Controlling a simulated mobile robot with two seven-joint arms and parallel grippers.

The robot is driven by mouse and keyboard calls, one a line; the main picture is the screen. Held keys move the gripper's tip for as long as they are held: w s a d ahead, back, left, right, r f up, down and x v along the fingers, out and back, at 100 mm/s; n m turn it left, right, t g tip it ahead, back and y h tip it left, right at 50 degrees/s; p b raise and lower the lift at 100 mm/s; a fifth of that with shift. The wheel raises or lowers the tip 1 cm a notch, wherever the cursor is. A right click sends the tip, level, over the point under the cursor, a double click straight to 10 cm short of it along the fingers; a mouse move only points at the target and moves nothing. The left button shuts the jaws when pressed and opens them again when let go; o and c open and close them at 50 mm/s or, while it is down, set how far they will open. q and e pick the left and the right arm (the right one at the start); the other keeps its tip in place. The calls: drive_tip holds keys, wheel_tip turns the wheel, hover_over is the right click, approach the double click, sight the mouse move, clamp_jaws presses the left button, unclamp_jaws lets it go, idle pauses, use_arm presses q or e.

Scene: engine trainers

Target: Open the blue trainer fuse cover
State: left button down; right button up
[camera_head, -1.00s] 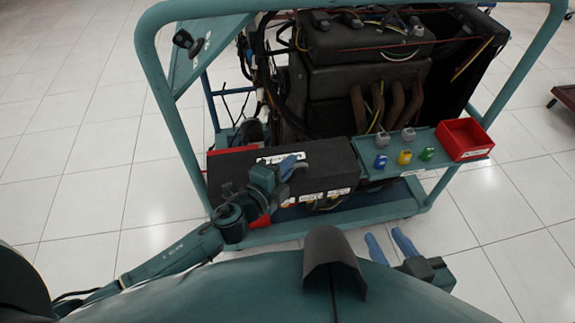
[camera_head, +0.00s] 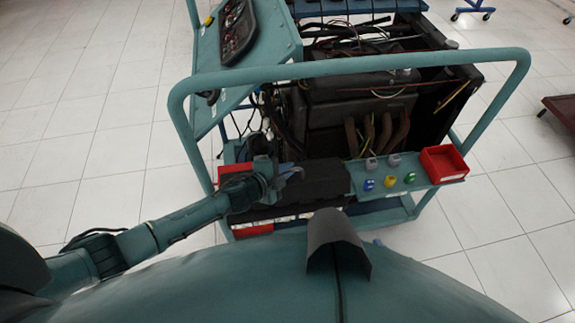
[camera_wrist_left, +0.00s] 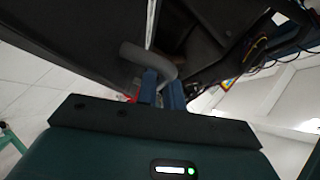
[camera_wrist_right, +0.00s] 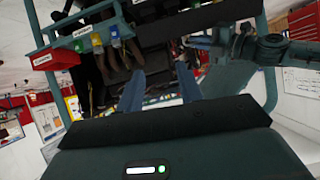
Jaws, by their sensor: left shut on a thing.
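The trainer is an engine in a teal-blue frame (camera_head: 350,66). The black fuse cover (camera_head: 322,180) is on the long dark box at the frame's front left, with white labels along its front edge. My left gripper (camera_head: 290,171) is at the cover. In the left wrist view its blue fingers (camera_wrist_left: 162,90) are shut on a grey curved handle (camera_wrist_left: 140,54) beside dark panels. My arm hides part of the box, and I cannot tell how far the cover is raised. My right gripper (camera_wrist_right: 160,92) is open and empty in the right wrist view; my body mostly hides it in the head view.
A red bin (camera_head: 443,164) and a small shelf with blue, yellow and green parts (camera_head: 390,181) are right of the cover. An instrument panel (camera_head: 238,35) stands at the back left. The frame's top bar crosses above the engine.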

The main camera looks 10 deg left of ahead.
use_arm(q)
drive_tip(key=shift+w+a+r+g+p, duration=0.15)
drive_tip(key=shift+w+r+g+p, duration=0.15)
drive_tip(key=shift+w+r+p, duration=0.2)
drive_tip(key=shift+w+a+n+g+p, duration=0.25)
drive_tip(key=shift+w+n+g+p, duration=0.3)
drive_tip(key=shift+p, duration=0.5)
use_arm(e)
drive_tip(key=shift+s+d+r+g+h, duration=0.3)
drive_tip(key=shift+d+r+h, duration=0.1)
drive_tip(key=shift+d+r, duration=0.2)
use_arm(q)
drive_tip(key=shift+w, duration=0.1)
drive_tip(key=shift+f, duration=0.1)
use_arm(e)
drive_tip(key=shift+f, duration=0.15)
use_arm(q)
drive_tip(key=c, duration=1.8)
unclamp_jaws()
drive_tip(key=p+v, duration=0.3)
drive_tip(key=v, duration=1)
drive_tip(key=shift+p, duration=0.3)
use_arm(e)
drive_tip(key=shift+s+d+r+m+g+h, duration=0.2)
drive_tip(key=shift+d+r+m+g+h, duration=0.15)
drive_tip(key=shift+d, duration=0.3)
